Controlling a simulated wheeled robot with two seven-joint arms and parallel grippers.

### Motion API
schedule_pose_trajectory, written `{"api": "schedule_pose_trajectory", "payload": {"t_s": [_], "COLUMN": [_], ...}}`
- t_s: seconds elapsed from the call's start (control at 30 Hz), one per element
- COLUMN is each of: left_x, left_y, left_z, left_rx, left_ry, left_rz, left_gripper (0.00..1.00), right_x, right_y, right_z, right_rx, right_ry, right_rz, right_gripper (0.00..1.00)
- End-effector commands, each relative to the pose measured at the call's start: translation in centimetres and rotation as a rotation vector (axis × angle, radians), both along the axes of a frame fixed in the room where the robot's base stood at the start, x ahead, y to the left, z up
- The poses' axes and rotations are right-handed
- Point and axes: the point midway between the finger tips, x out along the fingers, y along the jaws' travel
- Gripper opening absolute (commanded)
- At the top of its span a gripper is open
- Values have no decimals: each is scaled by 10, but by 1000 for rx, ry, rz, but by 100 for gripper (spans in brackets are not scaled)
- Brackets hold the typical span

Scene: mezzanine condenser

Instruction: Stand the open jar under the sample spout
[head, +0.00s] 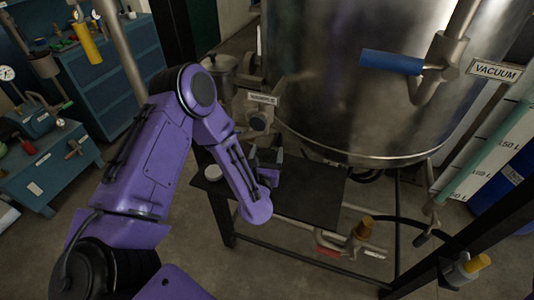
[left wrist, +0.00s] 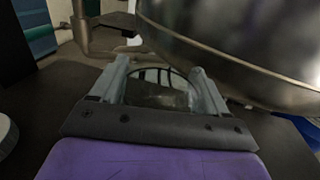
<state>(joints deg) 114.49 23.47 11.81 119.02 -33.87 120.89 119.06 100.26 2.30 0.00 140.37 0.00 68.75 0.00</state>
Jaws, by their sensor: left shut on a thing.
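My left gripper (head: 268,158) reaches over the small dark stand below the big steel vessel. In the left wrist view its two grey fingers (left wrist: 158,72) are closed on the sides of a clear open jar (left wrist: 157,94), whose round rim shows between them. In the head view the jar is mostly hidden by my purple arm. The sample spout, with its valve (head: 258,122) under a small label, is at the vessel's left side, just beyond the gripper. A metal pipe there also shows in the left wrist view (left wrist: 92,38). My right gripper is not in view.
The dark stand top (head: 310,190) is bare on the right. A white round lid (head: 213,173) lies at its left edge. The vessel's curved bottom (head: 360,155) hangs low over the back of the stand. Pipes and yellow-handled valves are at the lower right.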

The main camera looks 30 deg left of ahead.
Motion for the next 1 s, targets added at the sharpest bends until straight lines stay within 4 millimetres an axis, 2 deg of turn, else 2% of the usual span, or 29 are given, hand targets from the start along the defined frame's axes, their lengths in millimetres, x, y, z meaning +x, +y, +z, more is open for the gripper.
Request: {"api": "schedule_pose_trajectory", "payload": {"t_s": [0.07,0.1,0.17,0.47,0.57,0.8,1.0], "left_x": [0,0,0,-2,-18,-75,-104], "left_y": [0,0,0,-2,-10,-36,-49], "left_z": [-4,-3,-2,1,-3,-5,-2], "left_rx": [-1,0,0,0,-1,1,1], "left_ry": [0,0,0,1,2,2,0], "left_rz": [0,0,0,-1,-4,-7,-2], "left_gripper": [34,82,100,100,100,100,100], "right_x": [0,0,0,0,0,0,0], "right_y": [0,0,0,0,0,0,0], "right_z": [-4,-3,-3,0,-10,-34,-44], "right_rx": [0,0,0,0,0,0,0], "right_ry": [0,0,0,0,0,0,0], "right_rz": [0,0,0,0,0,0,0], "right_gripper": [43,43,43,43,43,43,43]}}
